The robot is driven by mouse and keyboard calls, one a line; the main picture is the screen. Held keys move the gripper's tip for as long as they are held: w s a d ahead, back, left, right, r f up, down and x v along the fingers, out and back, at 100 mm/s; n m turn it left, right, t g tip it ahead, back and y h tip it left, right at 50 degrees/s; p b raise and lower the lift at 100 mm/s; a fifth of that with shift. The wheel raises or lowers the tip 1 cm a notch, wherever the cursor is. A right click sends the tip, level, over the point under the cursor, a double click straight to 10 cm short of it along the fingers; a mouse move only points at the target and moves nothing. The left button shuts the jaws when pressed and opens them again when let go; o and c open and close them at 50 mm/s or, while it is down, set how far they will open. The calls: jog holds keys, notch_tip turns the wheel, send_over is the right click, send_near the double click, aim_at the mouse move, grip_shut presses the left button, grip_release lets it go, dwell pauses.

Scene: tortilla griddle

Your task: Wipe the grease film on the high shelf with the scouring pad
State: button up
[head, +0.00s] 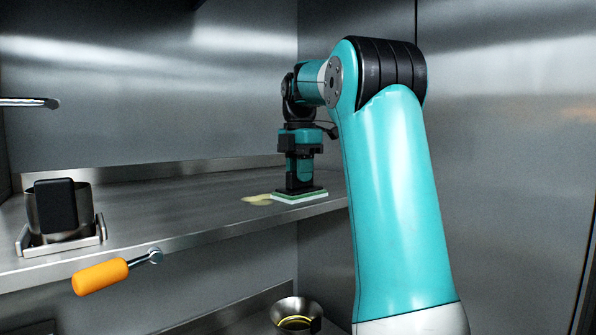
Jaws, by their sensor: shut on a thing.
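The scouring pad (300,197) is a flat green and pale pad lying level on the high shelf (180,205), near its right end. My gripper (299,187) points straight down and is shut on the pad's dark holder, with the pad at the shelf surface. The grease film (258,200) is a yellowish smear on the shelf. Its visible part lies just left of the pad; whether more of it is under the pad is hidden.
A metal pot with a black block (56,205) stands in a bracket at the shelf's left. An orange handle (100,277) sticks out below the front edge. A metal bowl (297,313) sits lower down. Steel walls close the back and right. The shelf's middle is clear.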

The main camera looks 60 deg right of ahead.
jog(key=shift+s+d+r+p, duration=0.1)
jog(key=shift+s+d+p, duration=0.15)
jog(key=shift+d, duration=0.5)
jog(key=shift+s+d+r+p, duration=0.1)
jog(key=shift+d+p, duration=0.1)
jog(key=shift+d, duration=0.55)
jog(key=shift+w+a+f+b, duration=0.1)
jog(key=shift+w+a+b, duration=0.1)
jog(key=shift+a, duration=0.6)
jog(key=shift+w+a+f+b, duration=0.1)
jog(key=shift+w+a+b, duration=0.1)
jog(key=shift+a, duration=0.65)
jog(key=shift+w+a+b, duration=0.15)
jog(key=shift+w+a, duration=0.05)
jog(key=shift+a, duration=0.6)
jog(key=shift+w+a, duration=0.1)
jog(key=shift+a, duration=0.2)
jog(key=shift+w+a+f+b, duration=0.15)
jog(key=shift+w+a, duration=0.15)
jog(key=shift+a, duration=0.8)
jog(key=shift+w+a+r+b, duration=0.15)
jog(key=shift+w+a, duration=0.1)
jog(key=shift+a, duration=0.8)
jog(key=shift+f, duration=0.1)
